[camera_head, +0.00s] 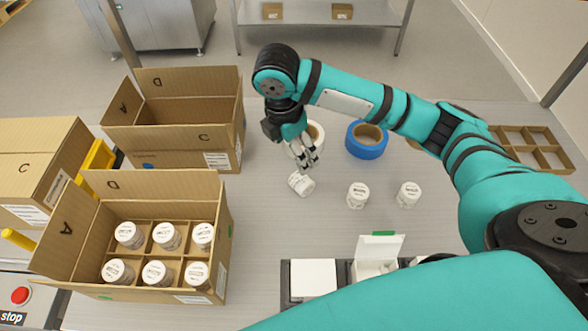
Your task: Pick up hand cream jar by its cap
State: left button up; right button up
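A white hand cream jar (301,185) is tilted, right below the fingertips of my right gripper (306,166). The fingers point down at it; from this view I cannot tell whether they are closed on it or only close to it. Two more white jars stand upright on the grey table to the right, a middle jar (357,196) and a right jar (408,195). My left gripper is not in view.
An open carton (227,245) with a divider holds several jars at left. Another open carton (225,125) stands behind it. A blue tape roll (367,151) lies behind the jars. White boxes (313,279) sit at the front; a cardboard divider (556,158) lies at right.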

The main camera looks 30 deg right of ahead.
aim_at(301, 178)
jog(key=f, duration=0.3)
jog(key=d+f, duration=0.1)
jog(key=f, duration=0.7)
jog(key=shift+d+f+p, duration=0.15)
jog(key=shift+d+p, duration=0.2)
jog(key=shift+d, duration=0.05)
jog(key=shift+w+d+f+p, duration=0.15)
jog(key=shift+d+f, duration=0.05)
jog(key=shift+f, duration=0.65)
jog(key=shift+w+d+f+p, duration=0.15)
jog(key=shift+w+d+f, duration=0.1)
jog(key=shift+f, duration=0.65)
jog(key=shift+w+d+f+p, duration=0.1)
jog(key=shift+d+f+p, duration=0.1)
jog(key=shift+f, duration=0.65)
jog(key=c, duration=1.2)
jog(key=shift+c, duration=0.4)
jog(key=shift+r, duration=0.1)
